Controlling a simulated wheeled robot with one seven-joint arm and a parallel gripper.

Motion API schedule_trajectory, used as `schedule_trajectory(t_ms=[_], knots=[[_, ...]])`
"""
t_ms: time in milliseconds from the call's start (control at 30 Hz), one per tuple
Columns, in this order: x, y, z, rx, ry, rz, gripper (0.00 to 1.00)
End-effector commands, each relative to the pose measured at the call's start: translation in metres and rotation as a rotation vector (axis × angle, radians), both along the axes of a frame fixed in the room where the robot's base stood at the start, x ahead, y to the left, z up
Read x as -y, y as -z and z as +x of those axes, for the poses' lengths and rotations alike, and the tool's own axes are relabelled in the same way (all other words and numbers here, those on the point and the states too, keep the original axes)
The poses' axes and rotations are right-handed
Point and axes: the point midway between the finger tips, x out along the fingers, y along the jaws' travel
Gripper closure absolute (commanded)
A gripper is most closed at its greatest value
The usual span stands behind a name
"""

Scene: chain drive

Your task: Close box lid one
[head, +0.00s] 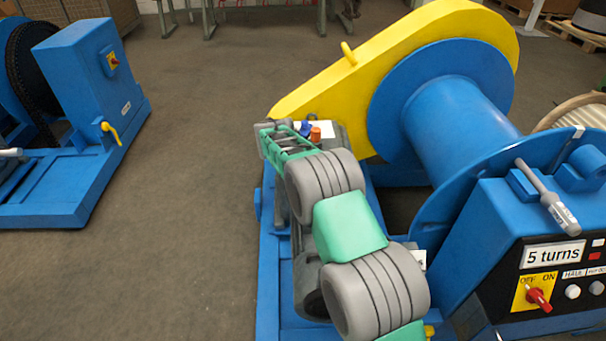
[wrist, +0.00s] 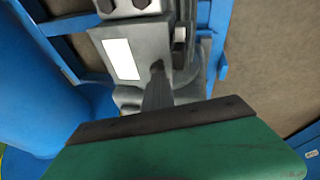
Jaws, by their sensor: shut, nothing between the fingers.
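My gripper (wrist: 157,72) is shut and empty in the wrist view. Its dark narrow fingers point at a grey metal housing (wrist: 153,45) with a white label (wrist: 122,59), and their tips overlap its lower edge. I cannot tell whether they touch. In the head view my arm reaches up to the left, and the green end of my gripper (head: 287,142) is beside a grey unit with blue and orange fittings (head: 315,134), below the yellow guard (head: 350,90). My arm hides much of this unit. I cannot make out which part is box lid one, or whether it is open.
The blue drum (head: 455,120) and control panel (head: 552,255) marked "5 turns" stand to the right. A grey-handled tool (head: 548,197) is on the panel's top edge. Another blue machine (head: 85,85) stands at the left, with clear floor (head: 200,150) between.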

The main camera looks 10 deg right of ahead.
Motion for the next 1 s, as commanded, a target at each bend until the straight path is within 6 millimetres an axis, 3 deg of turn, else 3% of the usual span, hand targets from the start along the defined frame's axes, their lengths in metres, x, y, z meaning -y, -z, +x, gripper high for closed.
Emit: schedule_trajectory(t_ms=[233,333,533,567,800,1000], knots=[[0.0,0.001,-0.001,-0.002,-0.001,0.0,1.0],[0.0,-0.007,-0.001,-0.002,0.0,0.0,1.0],[0.0,-0.056,0.0,0.002,0.0,0.0,1.0],[-0.007,-0.056,-0.003,0.003,-0.003,0.0,1.0],[-0.039,-0.106,-0.018,0.002,0.0,0.001,1.0],[-0.05,-0.123,-0.023,0.0,0.001,0.0,1.0]])
